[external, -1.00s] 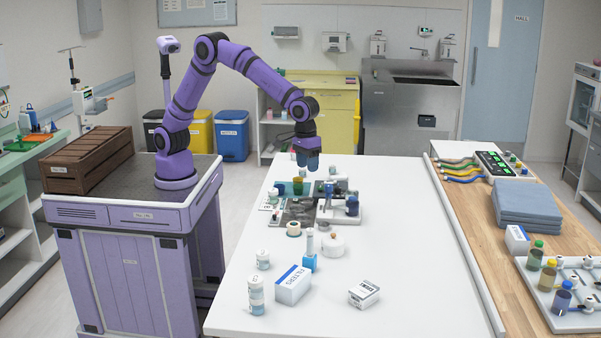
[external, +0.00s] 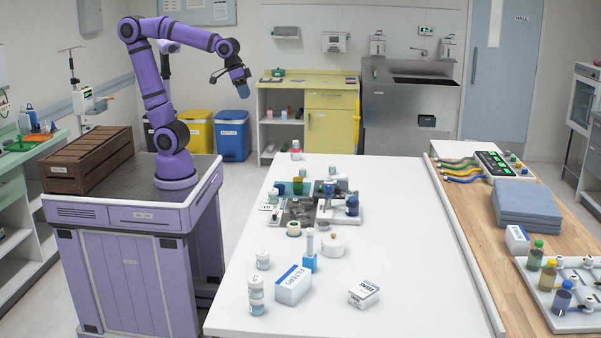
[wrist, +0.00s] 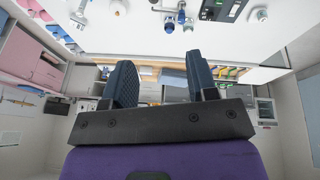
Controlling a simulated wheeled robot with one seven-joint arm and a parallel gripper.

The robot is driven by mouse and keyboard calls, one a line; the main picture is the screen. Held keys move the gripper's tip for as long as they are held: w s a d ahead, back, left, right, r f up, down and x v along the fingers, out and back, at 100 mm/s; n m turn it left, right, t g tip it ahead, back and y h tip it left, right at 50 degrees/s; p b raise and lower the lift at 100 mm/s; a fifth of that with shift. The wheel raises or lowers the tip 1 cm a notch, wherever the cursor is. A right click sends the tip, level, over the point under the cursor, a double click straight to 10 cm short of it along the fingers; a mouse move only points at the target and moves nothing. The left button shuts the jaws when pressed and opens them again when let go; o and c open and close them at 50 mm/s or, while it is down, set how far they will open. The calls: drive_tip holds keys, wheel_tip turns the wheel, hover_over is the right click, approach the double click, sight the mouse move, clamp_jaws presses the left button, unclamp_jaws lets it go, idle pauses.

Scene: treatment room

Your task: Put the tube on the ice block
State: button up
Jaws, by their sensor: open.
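A pale, slim tube (external: 310,240) stands upright at a small light-blue block (external: 310,263), which looks like the ice block, in the middle of the white table. I cannot tell whether the tube sits in the block or on top of it. My gripper (external: 241,82) is high up, behind and left of the table's far end, well away from both. In the wrist view, my gripper (wrist: 161,82) has its two dark fingers wide apart with nothing between them.
The white table (external: 400,260) also holds a filters box (external: 293,285), a smaller box (external: 364,293), stacked jars (external: 256,295), a round white pot (external: 333,244) and a microscope-like device (external: 335,205). The table's right and front right are clear.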

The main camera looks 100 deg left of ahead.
drive_tip(key=s+a+f+m+t, duration=0.1)
drive_tip(key=s+a+f+m, duration=0.1)
drive_tip(key=s, duration=1)
drive_tip(key=shift+s+a+f+y, duration=0.4)
drive_tip(key=shift+a+f, duration=0.3)
drive_tip(key=shift+a, duration=0.5)
